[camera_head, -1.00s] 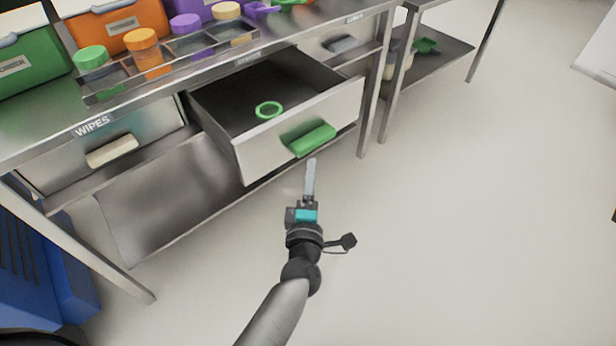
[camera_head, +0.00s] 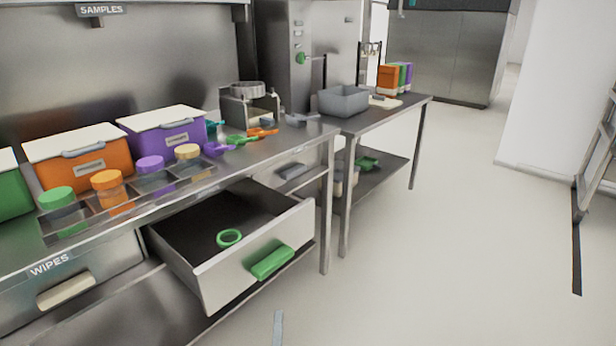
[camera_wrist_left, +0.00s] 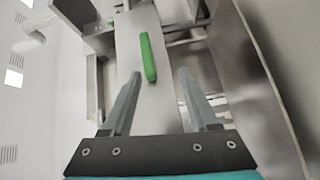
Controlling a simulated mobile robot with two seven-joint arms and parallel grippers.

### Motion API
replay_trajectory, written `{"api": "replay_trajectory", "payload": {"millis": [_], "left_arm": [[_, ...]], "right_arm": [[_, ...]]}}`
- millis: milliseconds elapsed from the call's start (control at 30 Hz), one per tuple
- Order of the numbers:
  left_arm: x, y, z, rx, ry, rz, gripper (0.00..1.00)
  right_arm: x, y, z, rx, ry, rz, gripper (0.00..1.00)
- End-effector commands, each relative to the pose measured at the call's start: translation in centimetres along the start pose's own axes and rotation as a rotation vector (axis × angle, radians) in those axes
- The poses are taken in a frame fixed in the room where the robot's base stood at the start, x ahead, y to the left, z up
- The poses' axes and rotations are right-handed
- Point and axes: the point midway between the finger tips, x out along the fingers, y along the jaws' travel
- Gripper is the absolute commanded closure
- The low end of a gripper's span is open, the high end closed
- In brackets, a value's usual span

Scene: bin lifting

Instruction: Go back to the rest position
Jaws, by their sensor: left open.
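My left gripper (camera_head: 278,328) shows only as a finger at the bottom edge in the head view, below the open drawer (camera_head: 228,278). In the left wrist view the two fingers of this gripper (camera_wrist_left: 157,88) stand wide apart with nothing between them. The drawer's green handle (camera_head: 272,262) is beyond the fingertips and looks apart from them; it also shows in the left wrist view (camera_wrist_left: 148,58). A green ring (camera_head: 229,238) lies inside the drawer. My right gripper is not in view.
The metal bench (camera_head: 262,153) carries orange and purple bins and jars with coloured lids. A second table (camera_head: 388,117) with a grey tub (camera_head: 343,100) stands to the right. The floor (camera_head: 450,260) at the right is clear.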

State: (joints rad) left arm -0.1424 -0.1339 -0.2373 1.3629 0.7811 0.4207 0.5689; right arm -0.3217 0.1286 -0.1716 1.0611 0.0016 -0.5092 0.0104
Motion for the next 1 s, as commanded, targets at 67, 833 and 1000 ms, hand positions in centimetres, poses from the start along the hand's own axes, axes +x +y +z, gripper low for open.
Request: {"api": "replay_trajectory", "payload": {"millis": [67,833,1000], "left_arm": [[-1.4,-4.0,0.5,0.165,-0.082,-0.086,0.40],[-32.2,-34.5,-13.8,1.457,-1.183,-0.842,0.40],[-33.0,-34.8,-14.3,1.475,-1.212,-0.855,0.40]], "right_arm": [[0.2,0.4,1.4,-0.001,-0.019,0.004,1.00],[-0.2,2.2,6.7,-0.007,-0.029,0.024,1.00],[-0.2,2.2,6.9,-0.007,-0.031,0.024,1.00]]}}
